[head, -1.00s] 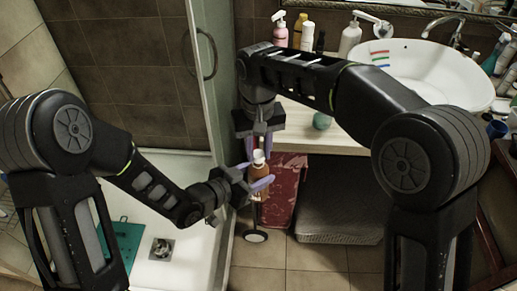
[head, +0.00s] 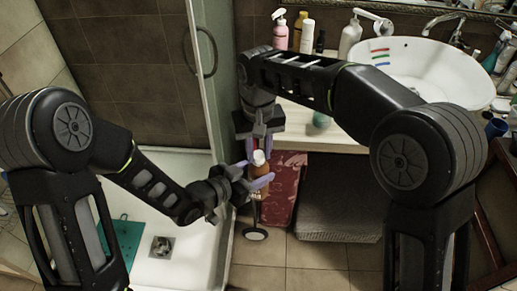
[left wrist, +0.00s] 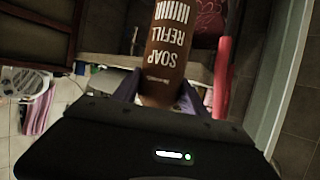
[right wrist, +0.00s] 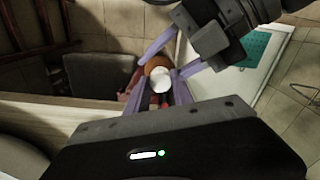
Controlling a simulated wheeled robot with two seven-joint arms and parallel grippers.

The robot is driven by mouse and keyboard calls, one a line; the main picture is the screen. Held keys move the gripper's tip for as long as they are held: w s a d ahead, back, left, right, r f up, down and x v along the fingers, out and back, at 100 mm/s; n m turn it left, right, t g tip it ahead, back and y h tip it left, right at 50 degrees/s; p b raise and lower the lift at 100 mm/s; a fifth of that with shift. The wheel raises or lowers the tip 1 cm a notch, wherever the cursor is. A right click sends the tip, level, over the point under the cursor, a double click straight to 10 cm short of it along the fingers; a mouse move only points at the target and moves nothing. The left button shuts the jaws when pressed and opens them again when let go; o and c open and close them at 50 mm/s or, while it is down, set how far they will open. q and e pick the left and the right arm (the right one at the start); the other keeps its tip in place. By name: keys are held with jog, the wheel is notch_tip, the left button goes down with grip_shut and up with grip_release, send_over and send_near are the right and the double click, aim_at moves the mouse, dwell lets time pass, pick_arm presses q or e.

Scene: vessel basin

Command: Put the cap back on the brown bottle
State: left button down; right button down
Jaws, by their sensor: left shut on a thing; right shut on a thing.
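The brown bottle (head: 260,177) is held roughly upright by my left gripper (head: 262,183), whose purple fingers are shut around it. In the left wrist view the bottle (left wrist: 165,50) shows its "SOAP REFILL" label between the fingers (left wrist: 158,92). The white cap (head: 258,158) is at the top of the bottle, between the fingertips of my right gripper (head: 259,146), which comes from above and is shut on it. In the right wrist view the cap (right wrist: 160,82) lies over the bottle's orange-brown shoulder (right wrist: 157,66). I cannot tell whether the cap is seated on the neck.
The counter (head: 340,140) with the white basin (head: 440,75) and several bottles is behind and to the right. The glass shower panel (head: 222,80) stands close on the left. A red patterned bin (head: 284,190) and a grey basket (head: 340,215) are below.

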jog(key=m, duration=0.4)
jog(key=shift+m, duration=0.4)
jog(key=m, duration=0.5)
jog(key=shift+a, duration=0.1)
jog(key=m, duration=1.2)
jog(key=shift+w, duration=0.1)
jog(key=m, duration=0.8)
jog(key=shift+m, duration=0.3)
jog(key=m, duration=0.2)
jog(key=shift+f+m, duration=0.25)
jog(key=shift+m, duration=0.15)
jog(key=shift+r+m, duration=0.1)
jog(key=shift+m, duration=1)
jog(key=shift+r, duration=0.1)
